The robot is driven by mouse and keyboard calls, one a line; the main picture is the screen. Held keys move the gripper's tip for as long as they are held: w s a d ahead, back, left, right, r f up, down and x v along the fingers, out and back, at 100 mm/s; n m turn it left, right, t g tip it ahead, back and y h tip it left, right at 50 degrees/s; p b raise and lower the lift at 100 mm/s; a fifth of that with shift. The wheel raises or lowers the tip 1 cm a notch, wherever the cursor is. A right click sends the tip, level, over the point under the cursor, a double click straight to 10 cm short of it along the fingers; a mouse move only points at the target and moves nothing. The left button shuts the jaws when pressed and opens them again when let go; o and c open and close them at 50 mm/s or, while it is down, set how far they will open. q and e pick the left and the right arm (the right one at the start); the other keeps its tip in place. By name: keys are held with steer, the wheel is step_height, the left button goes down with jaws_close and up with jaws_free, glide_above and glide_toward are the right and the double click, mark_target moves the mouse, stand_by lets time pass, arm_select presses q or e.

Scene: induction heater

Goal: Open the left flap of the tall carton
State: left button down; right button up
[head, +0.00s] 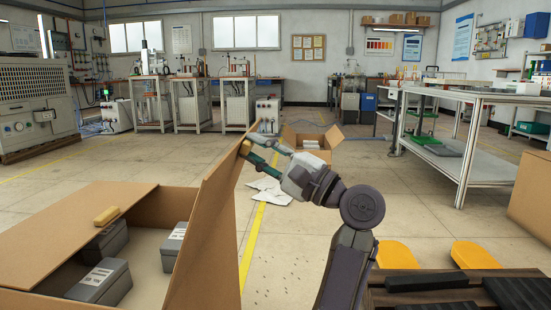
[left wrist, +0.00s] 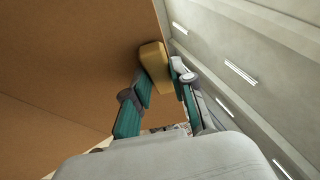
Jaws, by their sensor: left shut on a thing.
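The tall carton (head: 146,288) stands open at the lower left of the head view. Its flap on the picture's right (head: 209,222) stands steeply up, with a yellow grip block (head: 245,147) at its top edge. My left gripper (head: 252,150) is shut on that block; the left wrist view shows the block (left wrist: 154,63) between the fingertips, against brown cardboard (left wrist: 75,45). The flap on the picture's left (head: 75,230) lies nearly flat over part of the opening, with its own yellow block (head: 106,215). My right gripper is not in view.
Grey labelled boxes (head: 103,281) lie inside the carton. A smaller open carton (head: 327,137) and white sheets (head: 270,189) are on the floor behind my gripper. A metal workbench (head: 485,160) stands at the right. The floor between is mostly free.

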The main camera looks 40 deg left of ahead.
arm_select(q)
steer(key=c, duration=1)
jaws_free()
steer(key=shift+o, duration=0.2)
steer(key=s+v, duration=0.1)
steer(key=v, duration=0.6)
steer(key=shift+w, duration=0.5)
steer(key=shift+d, duration=0.15)
steer(key=shift+f, duration=0.15)
